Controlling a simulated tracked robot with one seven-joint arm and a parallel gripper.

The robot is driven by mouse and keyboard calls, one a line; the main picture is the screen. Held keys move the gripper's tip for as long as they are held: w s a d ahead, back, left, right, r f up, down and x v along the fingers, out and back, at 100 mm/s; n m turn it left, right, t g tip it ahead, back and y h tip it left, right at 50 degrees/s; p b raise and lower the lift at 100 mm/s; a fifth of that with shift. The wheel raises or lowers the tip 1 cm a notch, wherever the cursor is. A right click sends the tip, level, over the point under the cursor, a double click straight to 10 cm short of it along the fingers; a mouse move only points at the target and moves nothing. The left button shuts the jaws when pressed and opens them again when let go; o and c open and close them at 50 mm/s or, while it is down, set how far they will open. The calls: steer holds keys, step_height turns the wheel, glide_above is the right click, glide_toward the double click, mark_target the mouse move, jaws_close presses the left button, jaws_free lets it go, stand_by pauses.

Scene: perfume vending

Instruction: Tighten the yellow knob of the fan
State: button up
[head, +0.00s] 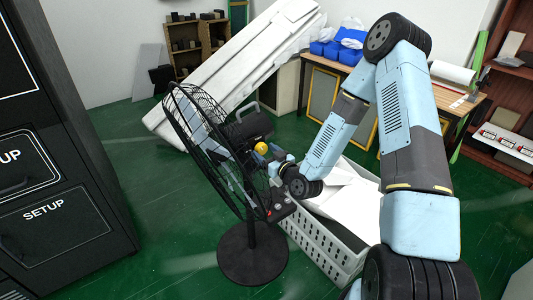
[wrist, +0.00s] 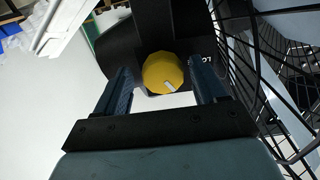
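The black pedestal fan (head: 222,160) stands on the green floor left of my arm, with its wire cage facing left. Its yellow knob (head: 261,148) sits at the back of the motor housing. In the wrist view the yellow knob (wrist: 163,73) is round and faceted, with a pale mark on its lower right. My gripper (wrist: 165,88) is open, with one finger on each side of the knob and visible gaps on both sides. Nothing is held. In the head view my gripper (head: 277,168) is small, close beside the knob and partly hidden by my wrist.
The fan cage (wrist: 262,70) runs close along the right of my gripper. A white perforated crate (head: 318,243) with white contents stands below my arm. A desk (head: 470,105) with blue items is behind. Dark cabinets (head: 50,150) stand at left.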

steer(key=c, duration=0.9)
steer(key=shift+m, duration=0.8)
steer(key=o, duration=1)
